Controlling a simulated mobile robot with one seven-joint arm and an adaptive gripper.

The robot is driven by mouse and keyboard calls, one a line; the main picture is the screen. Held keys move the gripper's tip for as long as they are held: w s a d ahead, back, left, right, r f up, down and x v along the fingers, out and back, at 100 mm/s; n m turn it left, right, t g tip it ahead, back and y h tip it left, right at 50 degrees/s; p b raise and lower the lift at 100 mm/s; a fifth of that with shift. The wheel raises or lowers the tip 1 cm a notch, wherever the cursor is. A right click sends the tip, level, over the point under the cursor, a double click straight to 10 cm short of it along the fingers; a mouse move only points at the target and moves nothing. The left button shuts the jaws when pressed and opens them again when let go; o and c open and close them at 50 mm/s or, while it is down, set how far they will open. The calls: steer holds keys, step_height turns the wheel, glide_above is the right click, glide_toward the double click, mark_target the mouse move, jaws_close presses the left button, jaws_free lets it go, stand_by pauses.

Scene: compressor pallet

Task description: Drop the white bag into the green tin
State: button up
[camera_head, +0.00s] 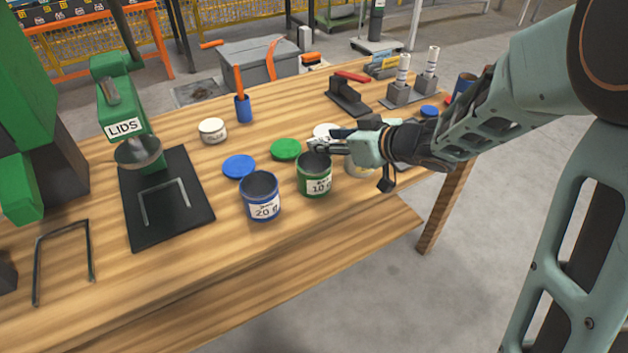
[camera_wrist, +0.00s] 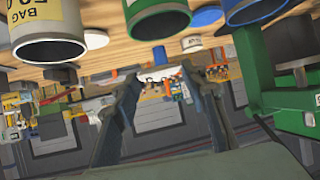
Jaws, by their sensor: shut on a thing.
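The green tin (camera_head: 314,178), labelled 10 g, stands upright and open on the wooden bench, between the blue tin and a tin partly hidden by my arm. My gripper (camera_head: 318,147) is at the green tin's mouth, near its upper rim. In the wrist view, which looks inverted, the fingers (camera_wrist: 160,82) close on a small white thing, the white bag (camera_wrist: 161,73). The green tin (camera_wrist: 158,22) shows at the top of that view, apart from the fingertips. The bag is hard to make out in the head view.
The blue tin (camera_head: 261,196) stands close left of the green one. A blue lid (camera_head: 239,166) and a green lid (camera_head: 285,149) lie behind. The green lid press (camera_head: 122,110) stands at left. A blue cup (camera_head: 243,109) stands farther back.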

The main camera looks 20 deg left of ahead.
mark_target(328, 157)
steer(key=shift+f+b, duration=2.35)
steer(key=shift+f, duration=0.1)
steer(key=o, duration=1)
steer(key=shift+d+r, duration=0.1)
steer(key=v, duration=1.2)
